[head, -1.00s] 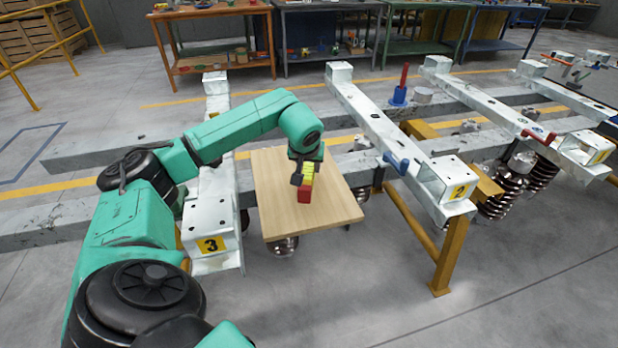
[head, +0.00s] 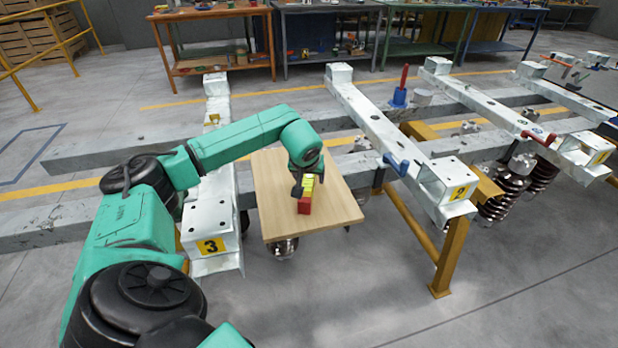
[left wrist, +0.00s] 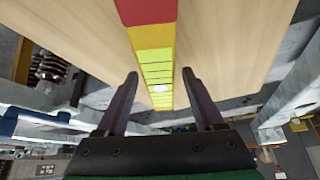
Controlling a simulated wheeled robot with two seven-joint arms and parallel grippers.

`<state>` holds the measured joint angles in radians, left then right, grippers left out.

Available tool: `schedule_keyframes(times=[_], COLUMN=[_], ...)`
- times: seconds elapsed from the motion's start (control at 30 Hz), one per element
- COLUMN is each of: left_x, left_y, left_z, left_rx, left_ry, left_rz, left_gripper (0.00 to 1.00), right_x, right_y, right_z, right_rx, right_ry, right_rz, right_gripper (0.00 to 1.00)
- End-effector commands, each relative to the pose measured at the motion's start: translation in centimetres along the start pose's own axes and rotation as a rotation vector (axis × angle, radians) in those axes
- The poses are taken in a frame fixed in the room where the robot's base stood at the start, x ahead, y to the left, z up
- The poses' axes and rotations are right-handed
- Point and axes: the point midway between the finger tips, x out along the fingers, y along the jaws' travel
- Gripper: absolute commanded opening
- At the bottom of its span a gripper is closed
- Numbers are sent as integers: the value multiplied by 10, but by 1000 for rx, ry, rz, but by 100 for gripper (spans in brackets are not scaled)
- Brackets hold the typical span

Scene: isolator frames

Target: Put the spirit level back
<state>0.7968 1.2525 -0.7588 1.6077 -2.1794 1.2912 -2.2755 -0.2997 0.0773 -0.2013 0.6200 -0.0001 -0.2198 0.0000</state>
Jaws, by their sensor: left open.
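The spirit level (head: 306,196) is a yellow bar with a red end, lying on the square wooden board (head: 335,205). In the left wrist view the spirit level (left wrist: 154,60) runs lengthwise between the jaws, its red end farthest from the gripper. My left gripper (head: 300,190) is over the board at the level. In the left wrist view its two dark fingers (left wrist: 158,82) are open, one on each side of the level, with a gap on both sides. Part of the level is hidden by my gripper in the head view. My right gripper is not in view.
The board sits between a white beam marked 3 (head: 211,210) and a white beam marked 2 (head: 440,180). A blue clamp-like part (head: 396,163) is on beam 2. A blue stand with a red rod (head: 400,95) is farther back. Workbenches line the back.

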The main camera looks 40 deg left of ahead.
Motion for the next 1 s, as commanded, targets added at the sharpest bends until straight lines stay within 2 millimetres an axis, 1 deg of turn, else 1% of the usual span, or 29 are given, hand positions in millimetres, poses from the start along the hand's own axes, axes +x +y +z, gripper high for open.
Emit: schedule_keyframes(times=[0.07,0.17,0.3,0.4,0.5,0.63,1.0], left_x=[-13,-39,-79,-101,-114,-119,-118], left_y=[0,0,0,0,0,0,0], left_z=[-1,-2,-1,-1,0,0,0], left_rx=[1,1,0,1,1,0,0], left_ry=[4,6,6,5,2,1,1], left_rz=[1,1,1,1,0,0,0], left_gripper=[70,70,70,70,70,70,70], right_x=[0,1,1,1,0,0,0], right_y=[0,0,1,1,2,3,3], right_z=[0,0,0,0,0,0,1], right_rx=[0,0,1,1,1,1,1], right_ry=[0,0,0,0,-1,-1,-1], right_rz=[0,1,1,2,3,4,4], right_gripper=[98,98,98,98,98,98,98])
